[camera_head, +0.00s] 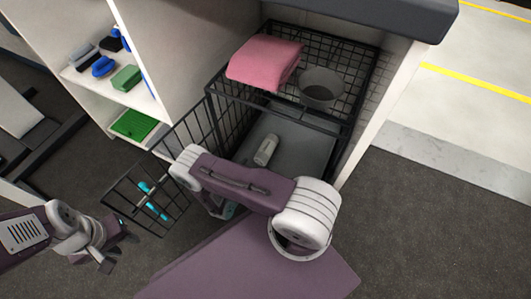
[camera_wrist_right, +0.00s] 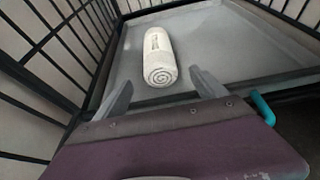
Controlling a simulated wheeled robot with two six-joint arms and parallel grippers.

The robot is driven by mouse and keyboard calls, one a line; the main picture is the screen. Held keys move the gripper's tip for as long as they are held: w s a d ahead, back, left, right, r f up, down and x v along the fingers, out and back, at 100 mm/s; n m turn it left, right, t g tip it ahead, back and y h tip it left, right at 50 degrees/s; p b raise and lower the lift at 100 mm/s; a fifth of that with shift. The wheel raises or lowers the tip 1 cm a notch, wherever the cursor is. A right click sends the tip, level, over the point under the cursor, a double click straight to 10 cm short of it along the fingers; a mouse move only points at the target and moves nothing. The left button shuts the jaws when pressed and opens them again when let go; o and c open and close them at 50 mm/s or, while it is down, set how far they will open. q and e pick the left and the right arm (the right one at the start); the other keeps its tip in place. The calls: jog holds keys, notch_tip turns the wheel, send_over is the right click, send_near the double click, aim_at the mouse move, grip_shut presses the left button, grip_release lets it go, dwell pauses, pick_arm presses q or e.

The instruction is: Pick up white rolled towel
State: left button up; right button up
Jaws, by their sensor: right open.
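The white rolled towel (camera_head: 265,150) lies on the grey floor tray of a black wire crate. In the right wrist view the towel (camera_wrist_right: 159,50) has its spiral end facing me. My right gripper (camera_wrist_right: 160,90) is open, with one finger on each side in front of the towel's near end. The towel is not between the fingers and looks free. In the head view my purple right arm hides most of the right gripper. My left gripper (camera_head: 118,250) is at the lower left, away from the towel, open and empty.
The crate's wire door (camera_head: 150,197) stands open on the left. A pink folded towel (camera_head: 266,60) and a dark bowl (camera_head: 321,87) are on the crate's top. Shelves (camera_head: 115,80) at left hold brushes and a green box. The tray (camera_wrist_right: 245,45) around the towel is bare.

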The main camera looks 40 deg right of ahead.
aim_at(259, 161)
jog(key=shift+w+d+f, duration=0.2)
jog(key=shift+w+d, duration=0.05)
jog(key=shift+d, duration=0.1)
jog(key=shift+w+d+f+b, duration=0.1)
jog(key=shift+d+f+b, duration=0.1)
jog(key=shift+d+b, duration=0.1)
jog(key=b+x, duration=0.2)
jog(key=x, duration=0.2)
jog(key=shift+f, duration=0.1)
jog(key=shift+w+d, duration=0.1)
jog(key=shift+d, duration=0.1)
pick_arm(q)
notch_tip(259, 161, down, 4)
jog(key=shift+r, duration=0.25)
